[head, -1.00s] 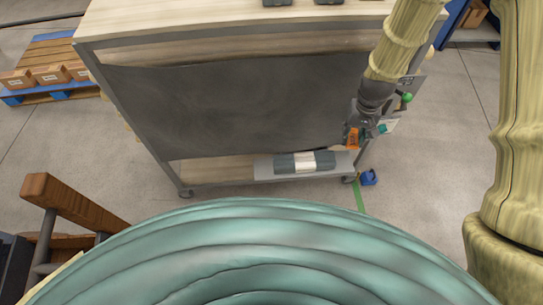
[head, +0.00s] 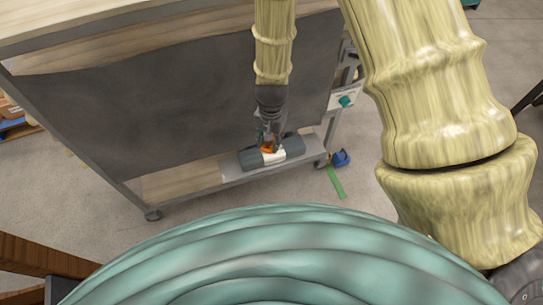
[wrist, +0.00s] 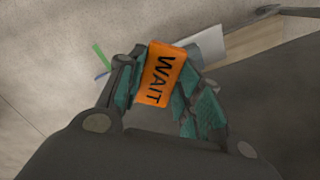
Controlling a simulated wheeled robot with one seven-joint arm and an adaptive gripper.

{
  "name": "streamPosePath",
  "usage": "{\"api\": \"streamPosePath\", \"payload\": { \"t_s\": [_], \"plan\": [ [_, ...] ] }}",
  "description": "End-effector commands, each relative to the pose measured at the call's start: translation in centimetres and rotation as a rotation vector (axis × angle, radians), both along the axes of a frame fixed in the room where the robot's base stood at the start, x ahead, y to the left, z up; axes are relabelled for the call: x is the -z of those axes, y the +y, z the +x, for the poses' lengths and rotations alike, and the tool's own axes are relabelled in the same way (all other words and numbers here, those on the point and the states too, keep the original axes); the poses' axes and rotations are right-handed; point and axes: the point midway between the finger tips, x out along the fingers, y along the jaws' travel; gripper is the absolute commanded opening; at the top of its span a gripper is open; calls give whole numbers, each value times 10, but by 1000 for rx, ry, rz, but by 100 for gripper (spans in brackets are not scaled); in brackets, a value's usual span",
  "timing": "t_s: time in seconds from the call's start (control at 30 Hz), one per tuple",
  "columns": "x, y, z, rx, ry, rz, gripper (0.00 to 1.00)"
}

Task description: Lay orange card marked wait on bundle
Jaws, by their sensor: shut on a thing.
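The orange card (wrist: 158,76) reads WAIT in the wrist view and is held between the teal-padded fingers of my gripper (wrist: 168,84). In the head view, the card (head: 267,149) shows as a small orange patch under my gripper (head: 268,140). The bundle (head: 293,147) is dark grey with a white band (head: 275,158) and lies on the low shelf of the cart. The card is over or in front of the bundle's middle; I cannot tell whether they touch. The bundle is not clear in the wrist view.
A pale tray or board (head: 232,171) lies under the bundle on the wooden low shelf (head: 180,184). A dark grey panel (head: 190,105) covers the cart's side above it. A blue object (head: 341,159) and green floor tape (head: 335,183) are beside the cart's right wheel.

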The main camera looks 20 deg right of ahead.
Motion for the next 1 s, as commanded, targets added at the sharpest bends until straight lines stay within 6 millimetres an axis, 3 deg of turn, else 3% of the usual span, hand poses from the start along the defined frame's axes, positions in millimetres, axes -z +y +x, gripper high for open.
{"api": "streamPosePath", "payload": {
  "t_s": [0.03, 0.5, 0.7, 0.83, 1.0],
  "plan": [
    [22, 2, -4, 55, 2, 1, 21],
    [119, 12, -35, 621, 16, -9, 21],
    [143, 13, -45, 787, 18, -17, 21],
    [149, 13, -48, 841, 18, -21, 21],
    [151, 8, -34, 860, 14, -22, 21]
  ]
}}
